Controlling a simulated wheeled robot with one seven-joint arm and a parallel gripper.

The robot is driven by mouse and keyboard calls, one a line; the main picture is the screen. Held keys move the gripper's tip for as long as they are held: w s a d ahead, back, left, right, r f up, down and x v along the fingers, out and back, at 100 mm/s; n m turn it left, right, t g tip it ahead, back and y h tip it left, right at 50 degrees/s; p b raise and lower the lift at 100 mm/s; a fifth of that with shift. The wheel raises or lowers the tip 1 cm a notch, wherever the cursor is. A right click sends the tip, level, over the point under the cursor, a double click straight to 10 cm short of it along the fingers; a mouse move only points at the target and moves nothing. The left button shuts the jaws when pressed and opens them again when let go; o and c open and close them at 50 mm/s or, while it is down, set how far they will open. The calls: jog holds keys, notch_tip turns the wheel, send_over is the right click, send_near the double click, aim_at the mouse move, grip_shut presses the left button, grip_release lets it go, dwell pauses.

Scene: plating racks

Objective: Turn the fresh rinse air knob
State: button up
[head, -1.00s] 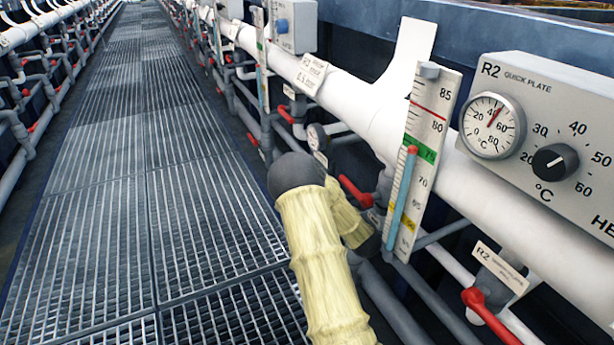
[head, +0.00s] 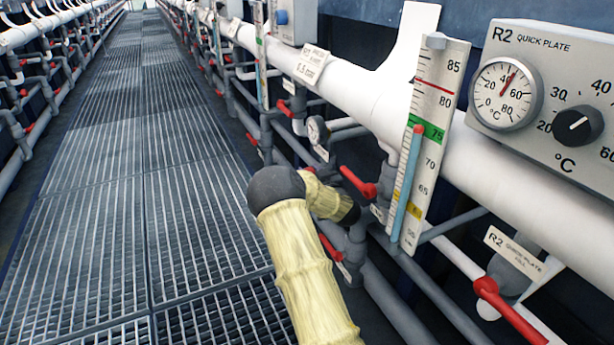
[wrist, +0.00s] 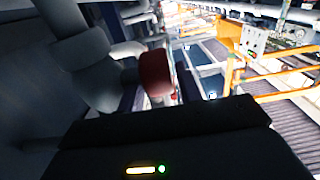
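No knob in view carries a readable "fresh rinse air" label. In the wrist view a dark red handle or knob (wrist: 156,73) on grey piping lies just beyond my gripper's dark body. In the head view a red lever (head: 358,183) sits just behind the end of my arm, and another red handle (head: 329,246) shows below it. My yellow-sleeved arm reaches in among the pipes. My gripper's fingers cannot be made out in either view, so its opening and any contact are unclear.
A grey R2 Quick Plate box (head: 550,60) with dial and black knob (head: 577,126) is at right. A tall level scale (head: 432,140) stands close beside my arm. A red-handled Quick Plate valve (head: 505,308) is at lower right. The grated walkway (head: 110,220) at left is clear.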

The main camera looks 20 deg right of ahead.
jog(key=shift+w+b, duration=0.4)
jog(key=shift+w, duration=0.75)
jog(key=c, duration=0.7)
jog(key=p, duration=0.3)
jog(key=shift+r+g, duration=0.25)
jog(key=shift+g, duration=0.15)
jog(key=shift+w+p, duration=0.1)
jog(key=shift+p, duration=0.9)
jog(key=shift+f+g+p, duration=0.25)
jog(key=shift+g+p, duration=0.1)
jog(key=shift+g, duration=0.05)
jog(key=shift+f, duration=0.1)
